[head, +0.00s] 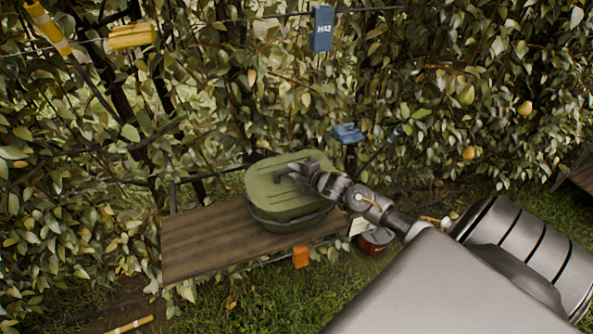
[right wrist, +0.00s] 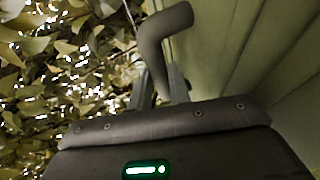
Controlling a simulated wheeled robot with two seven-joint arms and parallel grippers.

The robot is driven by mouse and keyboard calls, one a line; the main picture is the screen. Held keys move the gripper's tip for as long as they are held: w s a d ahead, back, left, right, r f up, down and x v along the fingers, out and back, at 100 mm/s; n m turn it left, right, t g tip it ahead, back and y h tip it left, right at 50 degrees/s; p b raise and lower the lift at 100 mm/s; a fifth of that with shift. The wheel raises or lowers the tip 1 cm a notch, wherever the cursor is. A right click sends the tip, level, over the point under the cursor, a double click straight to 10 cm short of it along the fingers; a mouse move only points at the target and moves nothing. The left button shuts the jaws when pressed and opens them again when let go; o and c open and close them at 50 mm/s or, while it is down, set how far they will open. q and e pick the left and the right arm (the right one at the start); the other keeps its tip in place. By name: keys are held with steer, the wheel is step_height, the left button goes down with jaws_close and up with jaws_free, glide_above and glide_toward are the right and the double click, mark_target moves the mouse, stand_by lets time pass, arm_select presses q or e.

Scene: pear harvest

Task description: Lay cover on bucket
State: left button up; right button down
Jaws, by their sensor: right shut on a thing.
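The green ribbed cover (head: 269,192) is over the bucket (head: 290,223), a green tub on the wooden bench. The cover hides the bucket's opening. It looks close to level, and I cannot tell whether it rests fully on the rim all round. My right gripper (head: 296,173) is at the top of the cover, shut on its dark handle. In the right wrist view, the fingers of my right gripper (right wrist: 160,86) close on the bent handle (right wrist: 163,32), with the cover (right wrist: 235,50) filling the right side. My left gripper is not in view.
The wooden bench (head: 200,243) has bare room to the left of the bucket. An orange tag (head: 300,257) hangs at its front edge. A reddish pail (head: 375,241) stands right of the bench. Dense foliage with several pears and a blue tag (head: 322,28) is behind.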

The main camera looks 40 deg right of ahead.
steer(key=shift+f, duration=0.1)
steer(key=c, duration=1.3)
jaws_free()
steer(key=b+v, duration=0.2)
steer(key=v, duration=0.8)
steer(key=shift+s, duration=0.35)
steer(key=shift+s+d+r, duration=0.1)
steer(key=shift+s+r, duration=0.35)
steer(key=shift+s, duration=0.15)
